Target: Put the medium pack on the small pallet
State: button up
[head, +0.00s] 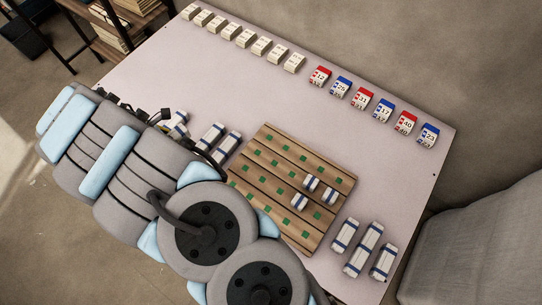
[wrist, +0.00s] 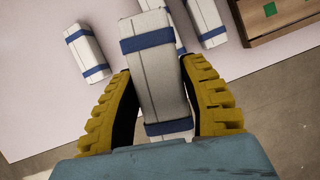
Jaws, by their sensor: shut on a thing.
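My gripper (wrist: 168,110) has yellow ridged fingers and is shut on a white pack with blue bands (wrist: 155,80). I cannot tell its size class for sure. In the head view my arm hides most of the gripper, at the table's left near edge. A wooden pallet with green squares (head: 264,160) lies right of my gripper; its corner also shows at the top right of the wrist view (wrist: 268,24). Small white packs with blue bands (head: 300,201) sit on its right part. Whether it is the small pallet cannot be told.
Two white packs (head: 228,147) lie between my gripper and the pallet. Another group of packs (head: 364,250) lies right of the pallet. White boxes (head: 245,38) and red and blue numbered boxes (head: 362,98) line the back edge. The table (head: 200,75) is clear between.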

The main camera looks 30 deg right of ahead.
jog(key=s+d+r+m+g+p, duration=0.2)
jog(key=d+m+p, duration=0.15)
jog(key=d, duration=0.45)
jog(key=s+d+r+m+g+p, duration=0.1)
jog(key=d+r+m+p, duration=0.1)
jog(key=d+m, duration=0.45)
jog(key=s+d+f+m+g+y+p, duration=0.1)
jog(key=s+d+m+p, duration=0.2)
jog(key=s+d, duration=0.5)
jog(key=s+d+f+m+g+y+p, duration=0.1)
jog(key=s+d+m+p, duration=0.25)
jog(key=s, duration=0.85)
jog(key=b, duration=1.1)
send_over(278, 143)
jog(key=s, duration=0.2)
jog(key=shift+n, duration=0.25)
jog(key=f, duration=0.7)
jog(key=shift+s+a+f, duration=0.1)
jog(key=shift+a+f, duration=0.1)
jog(key=shift+a, duration=0.15)
jog(key=shift+w+d+f, duration=0.1)
jog(key=shift+w+f, duration=0.4)
jog(key=shift+f, duration=0.1)
jog(key=shift+w+d+f+b, duration=0.3)
jog(key=shift+w+f+b, duration=0.15)
jog(key=shift+w+b, duration=0.05)
jog(key=shift+a+f, duration=0.1)
jog(key=shift+f, duration=0.05)
